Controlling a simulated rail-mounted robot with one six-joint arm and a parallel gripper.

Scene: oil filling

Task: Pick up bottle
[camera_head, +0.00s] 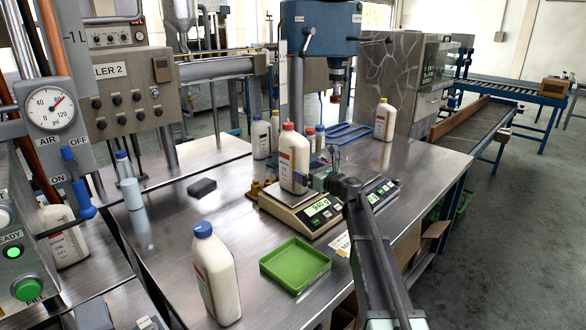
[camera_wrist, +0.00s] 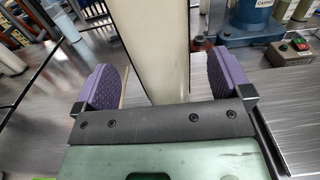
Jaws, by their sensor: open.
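A cream bottle with a red cap (camera_head: 288,158) stands upright on the left scale (camera_head: 298,217), whose display is lit. My gripper (camera_head: 312,180) is at the bottle's right side, low on its body. In the wrist view the pale bottle (camera_wrist: 152,50) stands between the two purple finger pads of my gripper (camera_wrist: 165,85). The gripper is open, with a clear gap at the right pad; the left pad is close to the bottle, and contact there cannot be told.
A blue-capped bottle (camera_head: 217,275) stands at the front, beside a green tray (camera_head: 296,264). A second scale (camera_head: 374,196) is to the right. A drill-press-like blue machine (camera_head: 325,28) rises behind. Another bottle (camera_head: 384,121) stands at the back right. A dark block (camera_head: 202,187) lies left.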

